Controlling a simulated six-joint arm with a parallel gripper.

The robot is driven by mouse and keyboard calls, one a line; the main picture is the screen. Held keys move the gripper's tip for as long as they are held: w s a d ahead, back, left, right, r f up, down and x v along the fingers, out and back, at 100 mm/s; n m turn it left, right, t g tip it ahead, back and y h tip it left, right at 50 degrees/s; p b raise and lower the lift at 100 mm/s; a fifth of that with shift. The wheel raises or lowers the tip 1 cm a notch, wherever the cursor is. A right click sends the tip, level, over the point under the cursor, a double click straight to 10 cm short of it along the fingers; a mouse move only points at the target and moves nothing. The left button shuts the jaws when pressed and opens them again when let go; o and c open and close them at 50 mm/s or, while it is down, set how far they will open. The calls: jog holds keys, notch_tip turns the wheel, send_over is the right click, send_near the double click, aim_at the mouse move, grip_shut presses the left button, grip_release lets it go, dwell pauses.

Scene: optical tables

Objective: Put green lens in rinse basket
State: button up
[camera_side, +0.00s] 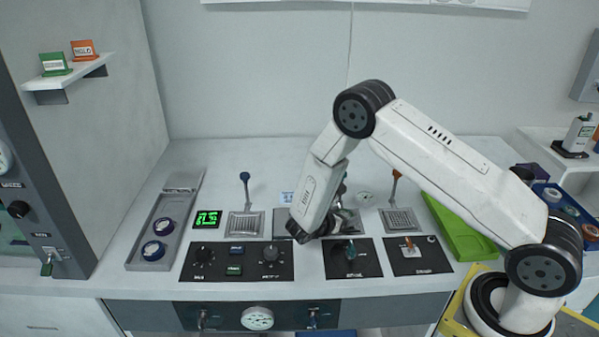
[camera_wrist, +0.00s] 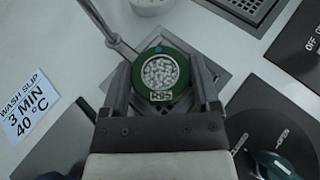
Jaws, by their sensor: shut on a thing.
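The green lens (camera_wrist: 180,101) shows in the wrist view as a green ring around a pale, pebbled centre, with a small label on its near rim. My gripper (camera_wrist: 162,78) is shut on it, one finger at each side. A square grey metal fixture (camera_wrist: 205,54) lies beneath the lens, mostly covered by it. Behind the forearm, a middle metal fixture (camera_side: 352,222) is partly visible; I cannot read which basket is the rinse one.
Mesh baskets stand left (camera_side: 245,226), with a blue-topped handle, and right (camera_side: 398,220), with an orange one. A grey tray (camera_side: 140,248) at left holds blue-rimmed lenses. A green tray (camera_side: 455,228) is at right. Control panels (camera_side: 352,262) with knobs line the front. A wash slip (camera_wrist: 25,107) lies nearby.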

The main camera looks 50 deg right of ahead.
jog(key=shift+f, duration=0.15)
jog(key=o, duration=1.1)
jog(key=shift+r, duration=0.2)
jog(key=v, duration=1.2)
jog(key=shift+a, duration=0.1)
